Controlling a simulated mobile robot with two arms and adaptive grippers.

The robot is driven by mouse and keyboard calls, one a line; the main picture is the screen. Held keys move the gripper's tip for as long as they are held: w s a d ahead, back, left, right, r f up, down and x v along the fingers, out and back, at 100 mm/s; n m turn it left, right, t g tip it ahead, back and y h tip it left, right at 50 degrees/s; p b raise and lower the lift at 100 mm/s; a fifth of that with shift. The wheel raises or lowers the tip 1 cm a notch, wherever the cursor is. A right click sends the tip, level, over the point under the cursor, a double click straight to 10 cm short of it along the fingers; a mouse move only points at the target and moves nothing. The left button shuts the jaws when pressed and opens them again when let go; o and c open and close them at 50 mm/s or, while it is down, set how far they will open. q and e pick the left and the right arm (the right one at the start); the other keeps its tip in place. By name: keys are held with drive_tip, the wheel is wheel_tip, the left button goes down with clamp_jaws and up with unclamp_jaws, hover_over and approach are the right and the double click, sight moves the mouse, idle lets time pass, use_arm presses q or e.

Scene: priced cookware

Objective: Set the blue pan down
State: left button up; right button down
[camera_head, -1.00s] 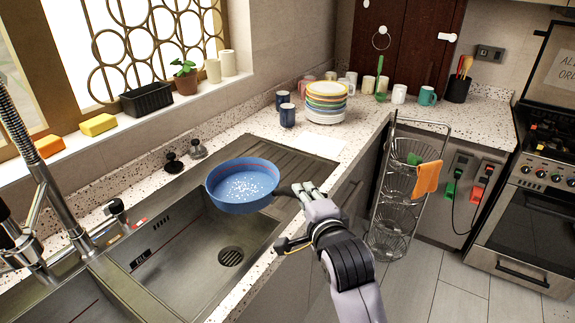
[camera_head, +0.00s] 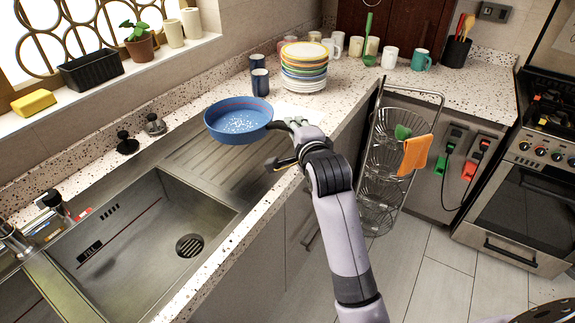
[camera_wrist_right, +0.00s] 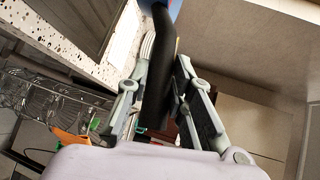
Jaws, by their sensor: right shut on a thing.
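The blue pan (camera_head: 238,128) is round, with white specks on its inside floor. In the head view it is above the ribbed drainboard at the far right end of the sink. It looks level; I cannot tell whether it touches the surface. My right gripper (camera_head: 291,130) is shut on the pan's dark handle, on the pan's right side. In the right wrist view, the black handle (camera_wrist_right: 162,60) runs between the fingers of the right gripper (camera_wrist_right: 165,85), with a bit of blue pan (camera_wrist_right: 165,8) at the top edge. My left gripper is not in view.
The sink basin (camera_head: 140,240) is empty at the left. A plate stack (camera_head: 304,68) and blue mugs (camera_head: 260,82) stand on the counter (camera_head: 340,105) behind the pan. A wire rack (camera_head: 385,160) with an orange cloth (camera_head: 415,155) stands right of my arm.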

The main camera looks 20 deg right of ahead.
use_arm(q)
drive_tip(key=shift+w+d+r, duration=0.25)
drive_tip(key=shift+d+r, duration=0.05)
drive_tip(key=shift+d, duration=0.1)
use_arm(e)
wheel_tip(320, 180, down, 13)
drive_tip(key=shift+w+d, duration=0.1)
drive_tip(key=c, duration=1.9)
unclamp_jaws()
drive_tip(key=shift+f, duration=0.25)
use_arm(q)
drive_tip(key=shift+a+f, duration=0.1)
use_arm(e)
drive_tip(key=o, duration=0.5)
drive_tip(key=shift+r, duration=0.1)
